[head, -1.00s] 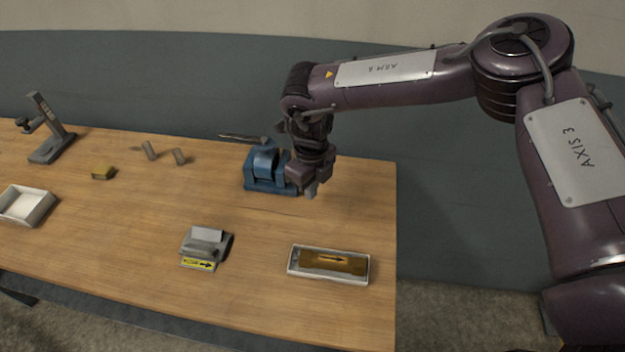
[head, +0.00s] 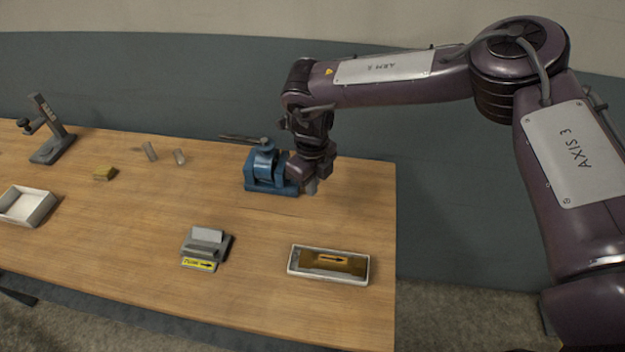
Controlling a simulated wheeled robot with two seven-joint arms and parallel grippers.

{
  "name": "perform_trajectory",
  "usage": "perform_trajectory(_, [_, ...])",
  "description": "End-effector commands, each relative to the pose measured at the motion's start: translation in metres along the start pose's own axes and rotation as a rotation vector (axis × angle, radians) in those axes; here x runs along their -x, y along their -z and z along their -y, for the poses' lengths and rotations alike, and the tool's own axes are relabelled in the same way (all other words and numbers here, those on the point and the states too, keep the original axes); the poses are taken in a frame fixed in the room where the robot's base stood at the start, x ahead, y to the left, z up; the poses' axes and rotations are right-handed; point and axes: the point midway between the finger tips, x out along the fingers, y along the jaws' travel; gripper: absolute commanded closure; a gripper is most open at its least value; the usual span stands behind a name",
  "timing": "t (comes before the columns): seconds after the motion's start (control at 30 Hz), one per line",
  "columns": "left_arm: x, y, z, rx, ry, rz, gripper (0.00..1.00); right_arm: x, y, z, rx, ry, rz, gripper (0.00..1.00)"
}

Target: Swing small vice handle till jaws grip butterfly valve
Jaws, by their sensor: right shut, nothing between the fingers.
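The small vice (head: 270,187) is blue and stands on the wooden table near its back right. What looks like the butterfly valve (head: 262,163), a blue rounded body with a long dark lever pointing left, sits upright in it. Whether the jaws touch it is too small to tell. My right gripper (head: 311,187) points down at the vice's right end, shut with nothing between its fingers. The vice handle cannot be made out; the gripper covers that end. My left gripper is not in view.
The table's right edge is near the vice.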

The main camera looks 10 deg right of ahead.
Motion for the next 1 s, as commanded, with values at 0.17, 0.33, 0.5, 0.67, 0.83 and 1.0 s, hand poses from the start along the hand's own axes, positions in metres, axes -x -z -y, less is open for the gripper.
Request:
perform_trajectory(0.17, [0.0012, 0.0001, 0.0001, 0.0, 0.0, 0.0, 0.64, 0.0016, -0.0014, 0.0019, -0.002, 0.003, 0.003, 1.0])
perform_trajectory(0.33, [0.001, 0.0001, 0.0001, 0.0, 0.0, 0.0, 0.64, 0.0014, -0.0013, 0.0021, -0.002, 0.003, 0.003, 1.0])
perform_trajectory(0.5, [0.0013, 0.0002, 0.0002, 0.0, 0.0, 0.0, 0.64, 0.0016, -0.0013, 0.0022, -0.002, 0.003, 0.003, 1.0])
perform_trajectory(0.67, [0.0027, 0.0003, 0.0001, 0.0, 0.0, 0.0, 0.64, 0.0027, -0.0017, 0.003, -0.002, 0.003, 0.003, 1.0])
perform_trajectory(0.83, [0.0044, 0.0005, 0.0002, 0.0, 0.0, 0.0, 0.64, 0.0044, -0.0023, 0.0044, -0.002, 0.003, 0.003, 1.0])
perform_trajectory(1.0, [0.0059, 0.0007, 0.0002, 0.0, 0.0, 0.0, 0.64, 0.0058, -0.0029, 0.0058, -0.002, 0.004, 0.003, 1.0])
